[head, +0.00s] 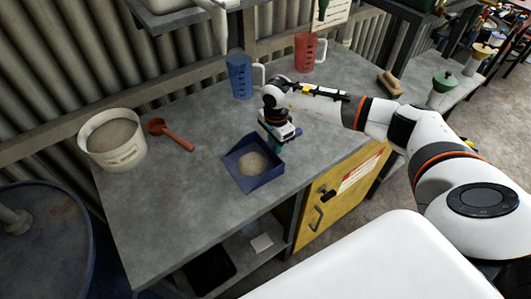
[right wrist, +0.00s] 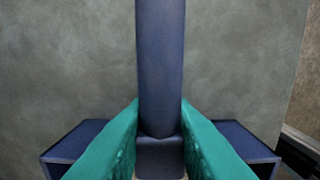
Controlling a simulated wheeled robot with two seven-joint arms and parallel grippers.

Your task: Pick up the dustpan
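The dustpan (head: 240,174) is dark blue and square, with a heap of pale, sand-like material in its pan. It is at the middle of the grey workbench in the head view. My right gripper (head: 277,143) is at its back right side, over the handle. In the right wrist view the blue handle (right wrist: 161,60) runs between the teal fingers of my right gripper (right wrist: 160,115), which press close on both sides of it. Part of the pan shows behind the fingers. Whether the pan clears the bench is hard to tell. My left gripper is out of view.
On the workbench (head: 190,215) stand a white bucket (head: 126,157) of grey material, an orange-brown scoop (head: 172,136), a blue jug (head: 240,76) and a red jug (head: 305,52). A blue drum (head: 55,250) is at left. The bench's front left is clear.

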